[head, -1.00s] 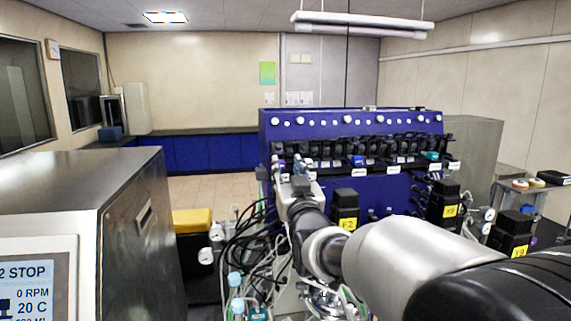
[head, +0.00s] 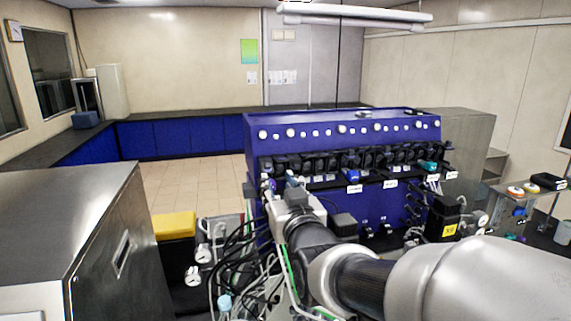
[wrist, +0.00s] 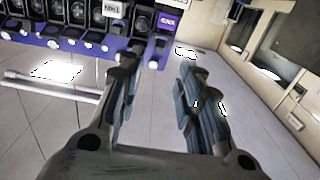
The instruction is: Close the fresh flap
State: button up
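The blue bioreactor unit (head: 340,134) has a row of black flap-type pump heads (head: 345,160) along its front. In the wrist view the pump heads (wrist: 75,12) run along the top left, with a white label (wrist: 113,8) and a purple label (wrist: 167,20). I cannot read which flap is the fresh one, nor tell whether it is open. My gripper (wrist: 157,95) is open and empty, its fingertips just below the purple label's end of the row. In the head view my gripper (head: 282,181) is at the row's left end, its fingers partly hidden.
A steel cabinet (head: 75,225) stands at the left, with a yellow-topped box (head: 174,225) beside it. Loose tubes and cables (head: 240,265) hang below my gripper. A black motor with a yellow label (head: 449,229) stands at the right. Floor (head: 195,185) is clear behind.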

aim_at(268, 168)
jog(key=p+x, duration=0.2)
jog(key=x, duration=0.8)
jog(key=shift+w, duration=0.3)
jog(key=shift+c, duration=0.5)
jog(key=c, duration=0.6)
jog(key=shift+f+b, duration=0.2)
jog(key=shift+b, duration=0.25)
jog(key=b, duration=0.4)
jog(key=shift+f+t, duration=0.3)
jog(key=shift+t, duration=0.1)
jog(key=shift+b, duration=0.5)
jog(key=shift+r, duration=0.25)
